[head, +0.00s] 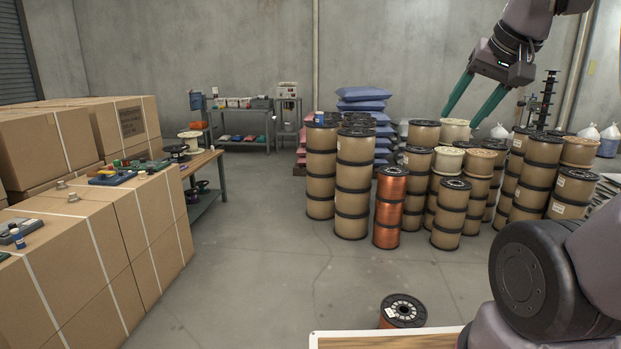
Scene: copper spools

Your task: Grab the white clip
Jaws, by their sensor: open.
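I cannot make out a white clip for certain in the head view. Small items lie on the strapped cartons at left, including two small pale objects, one nearer (73,197) and one just behind it (61,184); they are too small to identify. My gripper (459,120) is at the upper right, raised in the air with its two green fingers pointing down and left. The fingers are spread apart with nothing between them. In the picture they overlap the spool stacks behind, far to the right of the cartons.
Strapped cartons (105,240) fill the left side. A workbench (207,160) with spools stands behind them. Tall spool stacks (353,185) and a copper stack (389,208) stand at centre right. One spool (403,311) is at the front, beside a pale-edged board (385,340). The central floor is clear.

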